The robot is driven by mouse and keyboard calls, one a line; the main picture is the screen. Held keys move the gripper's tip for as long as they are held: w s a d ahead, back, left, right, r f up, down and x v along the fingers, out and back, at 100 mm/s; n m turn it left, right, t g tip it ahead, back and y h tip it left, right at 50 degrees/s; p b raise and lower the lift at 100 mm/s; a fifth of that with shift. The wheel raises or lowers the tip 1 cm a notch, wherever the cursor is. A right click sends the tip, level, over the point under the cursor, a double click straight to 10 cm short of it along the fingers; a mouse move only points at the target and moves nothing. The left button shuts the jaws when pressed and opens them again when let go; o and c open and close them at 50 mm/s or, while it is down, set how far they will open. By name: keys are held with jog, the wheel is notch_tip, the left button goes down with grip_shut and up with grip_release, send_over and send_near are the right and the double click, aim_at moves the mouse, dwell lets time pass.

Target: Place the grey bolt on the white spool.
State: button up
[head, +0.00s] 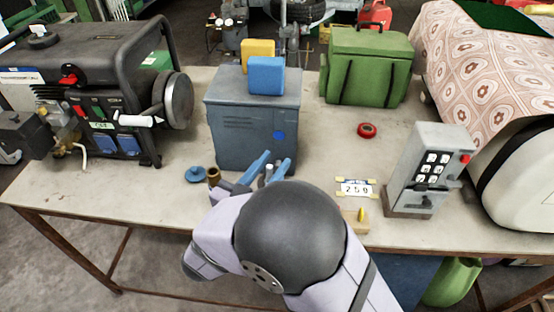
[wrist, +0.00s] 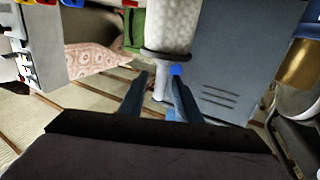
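My gripper (head: 272,162) reaches toward the front of the blue-grey cabinet. In the wrist view, which looks upside down, its two blue fingers (wrist: 158,88) stand apart on either side of a thin, pale shaft that I take for the grey bolt (wrist: 160,84). Slim gaps seem to separate the bolt from the fingers. A pale, mottled cylinder with a dark rim, apparently the white spool (wrist: 168,28), lies in line with the bolt, whose end meets the rim in this view. Firm contact is hard to confirm. In the head view the bolt's pale tip (head: 269,169) shows between the fingers; my arm hides the spool.
The blue-grey cabinet (head: 235,130) stands close behind my gripper. A blue knob (head: 198,174) and a brass cylinder (head: 213,175) are left of it. A number card (head: 356,188), wooden block (head: 354,222), keypad box (head: 428,165) and red ring (head: 367,130) are to the right.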

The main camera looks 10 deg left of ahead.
jog(key=b+v, duration=0.1)
jog(key=v, duration=0.8)
jog(key=shift+s, duration=0.2)
jog(key=w+a+r+n+g+y+p, duration=0.2)
jog(key=w+a+n+g+y+p, duration=0.35)
jog(key=w+a+y, duration=0.5)
jog(key=s+d+f+n+g+h+p, duration=0.1)
jog(key=s+d+g+p, duration=0.2)
jog(key=d, duration=0.4)
jog(key=s+d+f+n+g, duration=0.1)
jog(key=s+d+g, duration=0.2)
jog(key=s+d, duration=0.25)
jog(key=s+d+f+n+g+h+p, duration=0.15)
jog(key=s+d, duration=0.25)
jog(key=d, duration=0.4)
jog(key=s+d+f+m+g+h+b, duration=0.1)
jog(key=s+d+f+m+g+b, duration=0.35)
jog(key=d+f+b, duration=0.85)
notch_tip(320, 180, up, 11)
jog(key=d+p, duration=0.1)
jog(key=p, duration=1.3)
jog(key=shift+s+d+t+p, duration=0.25)
jog(key=shift+s+t+p, duration=0.15)
jog(key=shift+s+t, duration=0.05)
jog(key=shift+f, duration=0.15)
